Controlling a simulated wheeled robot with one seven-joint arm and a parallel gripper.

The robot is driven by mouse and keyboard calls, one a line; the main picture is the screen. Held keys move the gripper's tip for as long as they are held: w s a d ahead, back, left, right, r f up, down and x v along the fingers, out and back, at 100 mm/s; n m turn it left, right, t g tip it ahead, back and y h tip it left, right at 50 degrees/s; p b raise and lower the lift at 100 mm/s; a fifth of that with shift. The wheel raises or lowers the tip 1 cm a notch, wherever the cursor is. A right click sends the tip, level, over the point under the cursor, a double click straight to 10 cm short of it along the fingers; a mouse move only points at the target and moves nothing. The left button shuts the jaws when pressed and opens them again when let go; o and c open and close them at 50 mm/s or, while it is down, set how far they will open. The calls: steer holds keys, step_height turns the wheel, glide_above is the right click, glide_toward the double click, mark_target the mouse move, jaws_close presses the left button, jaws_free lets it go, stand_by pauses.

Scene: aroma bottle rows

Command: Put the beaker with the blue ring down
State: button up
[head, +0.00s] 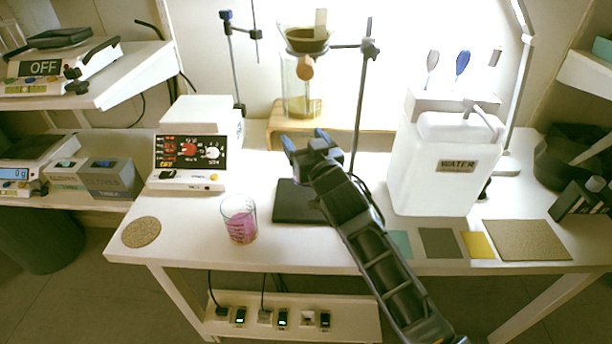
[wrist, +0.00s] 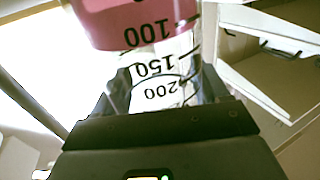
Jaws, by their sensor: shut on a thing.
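In the wrist view a clear beaker (wrist: 165,72) with pink liquid and black marks 100, 150 and 200 fills the space between the dark fingers of my gripper (wrist: 160,95). The fingers are shut on it near the 200 mark. A dark curved line crosses it there; its colour is unclear. In the head view the blue-tipped end of my arm (head: 306,143) is over the middle of the bench, and the held beaker cannot be made out there. A beaker with pink liquid (head: 240,226) shows on the bench to the left, apart from the arm end.
A round cork mat (head: 141,232) lies at the bench's left. A dark square plate (head: 296,203) lies under my arm. Teal (head: 400,244), grey (head: 441,243), yellow (head: 477,245) and speckled (head: 525,240) mats lie right. A water container (head: 435,180) and filter stand (head: 362,100) stand behind.

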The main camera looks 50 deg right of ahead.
step_height(320, 180, down, 7)
steer(key=shift+r+b, duration=0.2)
steer(key=shift+b, duration=0.95)
steer(key=shift+f, duration=0.1)
steer(key=o, duration=1.7)
